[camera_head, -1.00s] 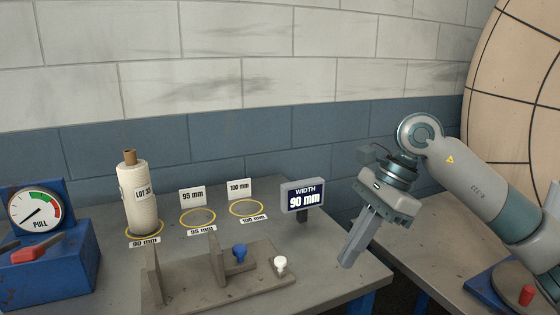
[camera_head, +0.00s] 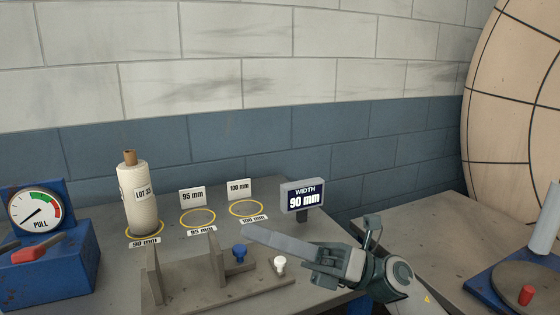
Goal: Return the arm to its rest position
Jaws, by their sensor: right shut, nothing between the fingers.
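My right gripper (camera_head: 262,240) comes in from the lower right, over the front right part of the table. Its fingers are shut and empty and point left, just above the blue knob in the picture. My right arm (camera_head: 398,284) runs out of the bottom edge of the picture. My left gripper is not in view.
A white fabric roll (camera_head: 140,198) stands upright on the 90 mm ring. The 95 mm (camera_head: 198,227) and 100 mm (camera_head: 247,216) rings are empty. A grey fixture (camera_head: 200,285) has a blue knob (camera_head: 239,252) and white knob (camera_head: 280,264). A width display (camera_head: 302,197) reads 90 mm.

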